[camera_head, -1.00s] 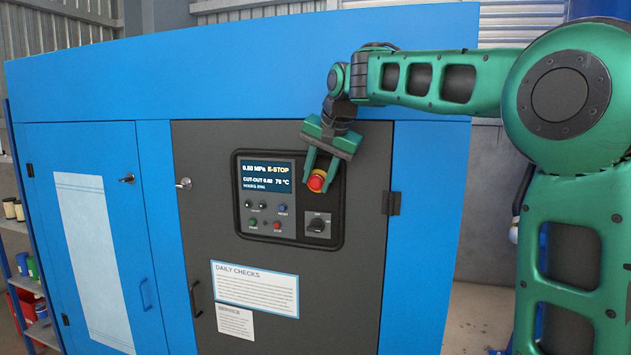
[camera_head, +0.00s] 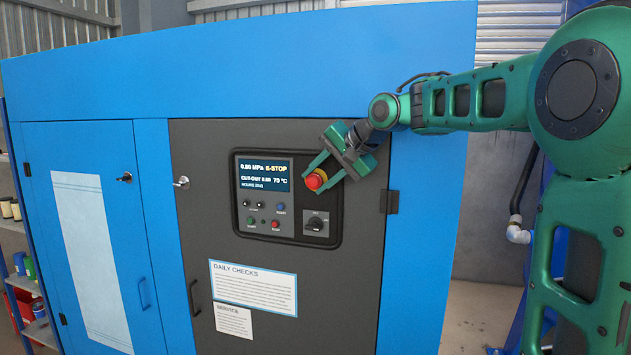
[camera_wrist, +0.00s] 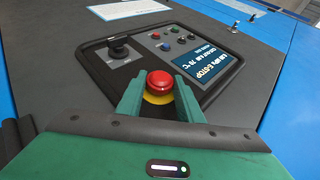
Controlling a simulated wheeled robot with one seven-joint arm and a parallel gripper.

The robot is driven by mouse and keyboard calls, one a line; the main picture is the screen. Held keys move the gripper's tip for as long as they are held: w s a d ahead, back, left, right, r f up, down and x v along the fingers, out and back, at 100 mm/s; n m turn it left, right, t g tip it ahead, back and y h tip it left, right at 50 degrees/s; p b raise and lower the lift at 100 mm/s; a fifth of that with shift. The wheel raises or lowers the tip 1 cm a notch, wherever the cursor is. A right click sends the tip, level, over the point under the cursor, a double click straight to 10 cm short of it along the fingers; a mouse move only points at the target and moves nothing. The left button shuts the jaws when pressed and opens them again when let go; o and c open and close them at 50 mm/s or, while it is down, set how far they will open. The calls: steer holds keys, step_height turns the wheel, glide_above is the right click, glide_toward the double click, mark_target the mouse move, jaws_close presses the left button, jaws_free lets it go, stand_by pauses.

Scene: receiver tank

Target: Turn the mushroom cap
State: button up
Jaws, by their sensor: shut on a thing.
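The red mushroom cap (camera_head: 315,180) sits on a yellow ring at the upper right of the control panel (camera_head: 337,160). In the wrist view the cap (camera_wrist: 160,82) shows between my two green fingers, with the yellow ring (camera_wrist: 158,98) below it. My gripper (camera_head: 318,178) is at the cap, tilted, coming in from the upper right, with one finger on each side. It is shut on the cap; the wrist view also shows my gripper (camera_wrist: 159,90). The display (camera_head: 266,174) reads E-STOP.
A black rotary switch (camera_head: 316,225) is below the cap, and several small buttons (camera_head: 275,226) lie to its lower left. A door hinge (camera_head: 389,202) is at the right. Papers (camera_head: 253,288) are fixed lower on the grey door.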

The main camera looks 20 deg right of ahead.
steer(key=shift+f+m+t+y, duration=0.2)
steer(key=shift+m+t+y, duration=0.1)
steer(key=shift+t+y, duration=0.5)
steer(key=shift+d, duration=0.1)
steer(key=o, duration=1.1)
steer(key=shift+c, duration=0.2)
steer(key=shift+s, duration=0.1)
steer(key=v, duration=1)
steer(key=shift+s+d, duration=0.2)
steer(key=shift+d, duration=0.05)
